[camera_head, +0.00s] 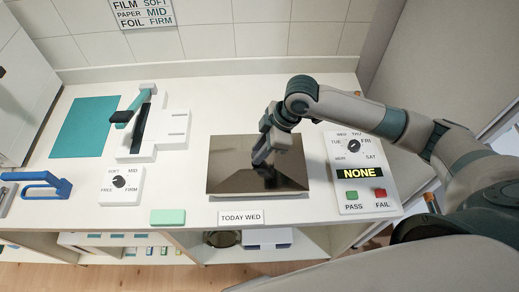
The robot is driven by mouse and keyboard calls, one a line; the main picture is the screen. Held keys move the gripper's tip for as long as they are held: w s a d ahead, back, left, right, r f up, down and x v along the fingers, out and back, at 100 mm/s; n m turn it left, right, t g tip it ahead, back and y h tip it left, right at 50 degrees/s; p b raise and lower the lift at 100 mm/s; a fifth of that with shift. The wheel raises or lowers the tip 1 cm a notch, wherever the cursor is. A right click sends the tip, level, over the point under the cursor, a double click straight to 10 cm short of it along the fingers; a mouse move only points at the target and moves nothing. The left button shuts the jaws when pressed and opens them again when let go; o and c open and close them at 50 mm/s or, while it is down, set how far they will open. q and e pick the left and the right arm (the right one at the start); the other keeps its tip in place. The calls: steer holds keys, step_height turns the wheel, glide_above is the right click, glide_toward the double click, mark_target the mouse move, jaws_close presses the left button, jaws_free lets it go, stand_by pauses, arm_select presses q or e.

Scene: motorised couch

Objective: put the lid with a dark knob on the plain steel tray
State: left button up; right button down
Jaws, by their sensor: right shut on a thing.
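A glossy, dark-reflecting rectangular steel piece (229,172) lies in the middle of the counter, with a lighter rim along its front edge. My right gripper (262,160) points down over its middle and is shut on the lid's knob, which its fingers mostly hide. A dark patch, knob or reflection, shows just below the fingers. The lid and the plain steel tray cannot be clearly told apart here; the lid seems to lie on or just above the tray. My left gripper is not in view.
Left of it stand a white device (160,140) with a teal lever, a dial box (121,185), a teal mat (86,127) and a blue-handled tool (45,183). A panel (360,170) reading NONE stands right. A green block (168,217) and date sign (240,217) lie in front.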

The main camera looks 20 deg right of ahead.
steer(key=shift+f, duration=0.15)
stand_by(0.3)
steer(key=c, duration=1.4)
jaws_free()
steer(key=shift+d+r, duration=0.15)
steer(key=shift+r, duration=0.2)
steer(key=b+v, duration=0.4)
steer(key=v, duration=1.2)
steer(key=shift+r+b, duration=0.3)
steer(key=shift+r, duration=0.05)
steer(key=shift+s, duration=0.1)
